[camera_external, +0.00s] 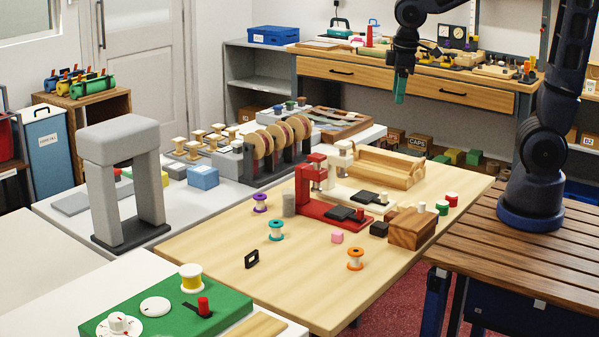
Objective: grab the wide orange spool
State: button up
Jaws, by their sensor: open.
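The wide orange spool (355,259) stands upright on the light wooden table, near its front right edge. It has orange flanges and a pale middle. My gripper (399,98) hangs high above the far side of the table, pointing down, well apart from the spool. It is open, and I see nothing held in it. A teal spool (276,230) and a purple spool (260,203) stand farther left on the same table.
Bare tabletop (300,285) lies in front of the spool.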

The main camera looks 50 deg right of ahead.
jog(key=w+a+f+n+g+h, duration=0.15)
jog(key=a+f, duration=0.25)
jog(key=a, duration=0.4)
jog(key=a+f+n, duration=0.3)
jog(key=a+f, duration=0.2)
jog(key=a, duration=0.2)
jog(key=n+h, duration=0.2)
jog(key=n, duration=0.3)
send_near(356, 251)
jog(key=shift+m+g+y, duration=0.25)
jog(key=x, duration=0.5)
jog(key=shift+s+d, duration=0.15)
jog(key=shift+d, duration=0.15)
jog(key=shift+w+x, duration=0.2)
jog(key=shift+x, duration=1.15)
jog(key=shift+w+x, duration=0.25)
jog(key=shift+x, duration=1.1)
jog(key=shift+a, duration=0.1)
jog(key=c, duration=1.1)
jog(key=shift+o, duration=0.2)
